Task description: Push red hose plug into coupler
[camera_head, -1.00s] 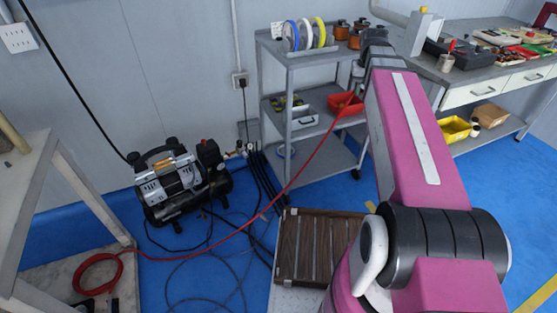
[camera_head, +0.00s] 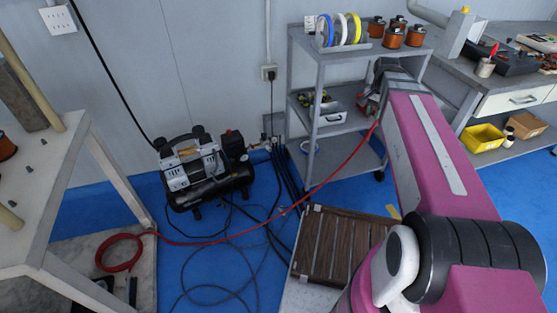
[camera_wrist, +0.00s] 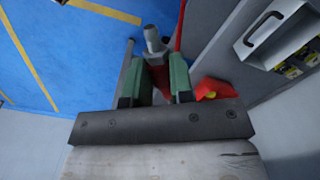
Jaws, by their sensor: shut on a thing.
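My gripper (camera_wrist: 159,80) shows in the wrist view with two green fingers shut on the red hose plug (camera_wrist: 153,42). Its grey metal tip sticks out beyond the fingers, with a red part between them. The red hose (camera_head: 345,163) runs from my gripper down across the blue floor, and a piece of it shows in the wrist view (camera_wrist: 180,25). It ends in a loose coil (camera_head: 118,267) at the lower left. In the head view my gripper is small and partly hidden by my arm, in front of the shelf cart. I cannot clearly pick out the coupler.
The compressor (camera_head: 205,180) stands on the floor by the wall, with dark hoses beside it. The grey shelf cart (camera_head: 316,100) is close to my gripper. A slatted wooden platform (camera_head: 335,245) lies in front. A table (camera_head: 60,190) is at left.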

